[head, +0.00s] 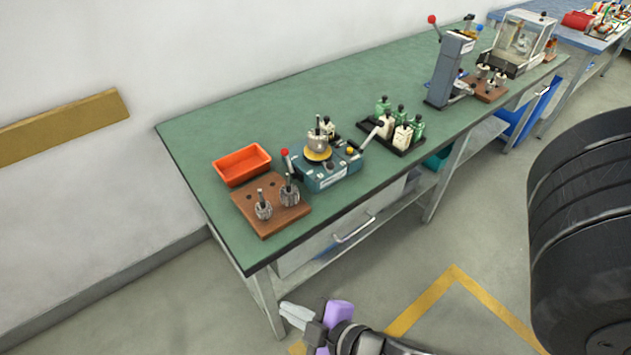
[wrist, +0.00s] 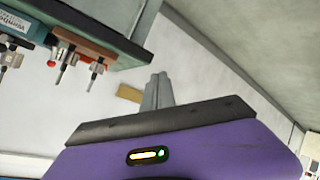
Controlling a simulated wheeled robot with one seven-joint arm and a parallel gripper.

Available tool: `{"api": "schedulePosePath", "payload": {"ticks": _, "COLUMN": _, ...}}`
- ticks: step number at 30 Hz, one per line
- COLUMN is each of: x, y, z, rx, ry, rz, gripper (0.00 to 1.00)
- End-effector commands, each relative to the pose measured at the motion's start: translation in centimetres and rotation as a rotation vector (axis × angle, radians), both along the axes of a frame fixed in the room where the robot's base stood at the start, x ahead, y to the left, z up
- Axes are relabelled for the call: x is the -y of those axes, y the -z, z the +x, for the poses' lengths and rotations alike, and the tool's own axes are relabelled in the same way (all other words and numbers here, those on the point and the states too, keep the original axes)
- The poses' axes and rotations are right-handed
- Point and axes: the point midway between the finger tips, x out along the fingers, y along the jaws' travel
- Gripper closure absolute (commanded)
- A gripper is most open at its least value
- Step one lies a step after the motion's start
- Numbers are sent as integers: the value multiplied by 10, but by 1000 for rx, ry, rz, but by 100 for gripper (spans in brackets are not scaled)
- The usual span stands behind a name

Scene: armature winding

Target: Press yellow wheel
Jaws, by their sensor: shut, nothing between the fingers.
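The yellow wheel (head: 318,154) is on top of the teal winding machine (head: 328,173) on the green bench, with a metal armature (head: 317,140) standing on it. The machine has a red-knobbed lever at its left and a small yellow knob at its right. My gripper (head: 286,308) is low in front of the bench, below its top and well away from the wheel. Its fingers are together and empty. In the wrist view the gripper (wrist: 158,88) points toward a pale wall, and part of the teal machine shows at the upper left. The yellow wheel is not visible there.
A brown block (head: 270,222) with two armatures and an orange tray (head: 242,165) stand left of the machine. A black tray (head: 391,138) of bottles is to its right. A grey press (head: 450,70) stands farther right. The bench's front edge lies between my gripper and the machine.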

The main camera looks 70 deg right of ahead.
Motion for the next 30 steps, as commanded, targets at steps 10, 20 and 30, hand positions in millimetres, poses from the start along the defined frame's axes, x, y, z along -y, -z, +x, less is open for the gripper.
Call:
{"api": "schedulePosePath", "payload": {"ticks": 10, "x": 84, "y": 30, "z": 66, "rx": -159, "ry": 212, "rz": -371, "gripper": 100}}
{"api": "schedulePosePath", "payload": {"ticks": 20, "x": 167, "y": -10, "z": 95, "rx": -284, "ry": 560, "rz": -648, "gripper": 100}}
{"api": "schedulePosePath", "payload": {"ticks": 30, "x": 204, "y": -63, "z": 89, "rx": -354, "ry": 878, "rz": -767, "gripper": 100}}
